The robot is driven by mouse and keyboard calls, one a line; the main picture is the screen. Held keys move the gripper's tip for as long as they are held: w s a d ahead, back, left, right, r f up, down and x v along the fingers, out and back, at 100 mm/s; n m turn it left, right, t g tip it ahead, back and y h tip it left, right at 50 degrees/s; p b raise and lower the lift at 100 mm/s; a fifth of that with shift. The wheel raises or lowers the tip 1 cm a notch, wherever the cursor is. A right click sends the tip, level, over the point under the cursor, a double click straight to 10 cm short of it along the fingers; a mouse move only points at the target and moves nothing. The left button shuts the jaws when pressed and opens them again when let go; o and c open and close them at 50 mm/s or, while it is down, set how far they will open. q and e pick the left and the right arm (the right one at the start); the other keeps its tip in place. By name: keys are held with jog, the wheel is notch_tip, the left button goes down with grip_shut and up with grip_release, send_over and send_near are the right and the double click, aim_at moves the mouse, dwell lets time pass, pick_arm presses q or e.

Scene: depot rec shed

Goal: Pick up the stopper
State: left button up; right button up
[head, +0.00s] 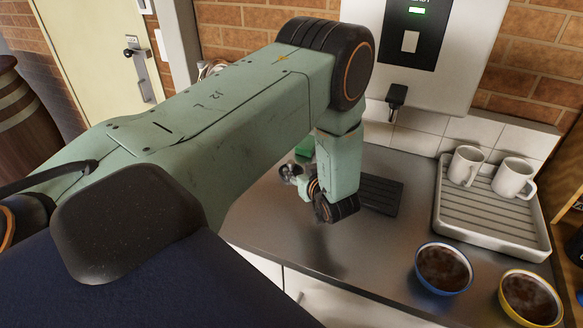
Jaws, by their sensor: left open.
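I cannot make out a stopper in the head view; my left arm hides part of the counter. My left gripper (291,173) shows small and partly hidden at the end of the green arm, over the dark counter. It is open, and I see nothing held in it. A small green object (304,146) shows just behind it, mostly hidden by my arm; I cannot tell what it is. My right gripper is not in view.
The grey counter (385,270) holds a dark grooved drip tray (381,194) below a wall dispenser (424,50). At right are a drying rack (490,231) with two white mugs (466,165), a blue-rimmed bowl (443,268) and a yellow-rimmed bowl (530,297). The counter's front middle is clear.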

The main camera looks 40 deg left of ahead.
aim_at(292, 164)
pick_arm(q)
jog(key=x, duration=0.4)
jog(key=shift+s+a+r+p, duration=0.1)
jog(key=shift+a+p, duration=0.15)
jog(key=shift+p, duration=0.1)
jog(key=shift+w+a+f, duration=0.25)
jog(key=shift+w+a, duration=0.05)
jog(key=shift+w, duration=0.15)
jog(key=shift+d, duration=0.2)
jog(key=shift+s+a+r, duration=0.15)
jog(key=shift+s, duration=0.1)
jog(key=c, duration=0.4)
jog(key=shift+w, duration=0.15)
jog(key=c, duration=0.3)
grip_shut()
